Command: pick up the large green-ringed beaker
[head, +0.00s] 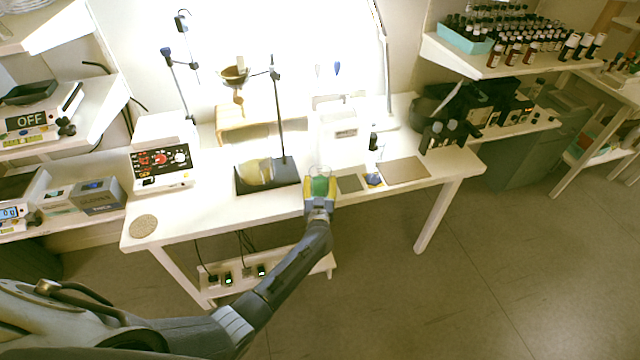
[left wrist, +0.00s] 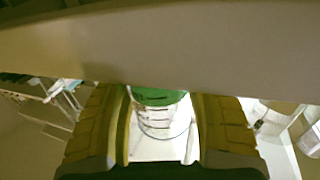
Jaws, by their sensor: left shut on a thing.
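The large green-ringed beaker (head: 320,171) is clear glass with a green band, near the front edge of the white table (head: 220,222). My left gripper (head: 319,196) is shut on it from the front and hides its lower part in the head view. In the left wrist view the beaker (left wrist: 160,112) shows its green ring and scale lines between the two yellow-padded fingers of my left gripper (left wrist: 160,135). I cannot tell whether its base touches the table. My right gripper is not in view.
A stand with a black base (head: 290,179) is just left of the beaker. A brown board (head: 404,170) and a small blue item (head: 374,180) lie to its right. A hotplate device (head: 162,166) and a round cork mat (head: 143,226) are farther left.

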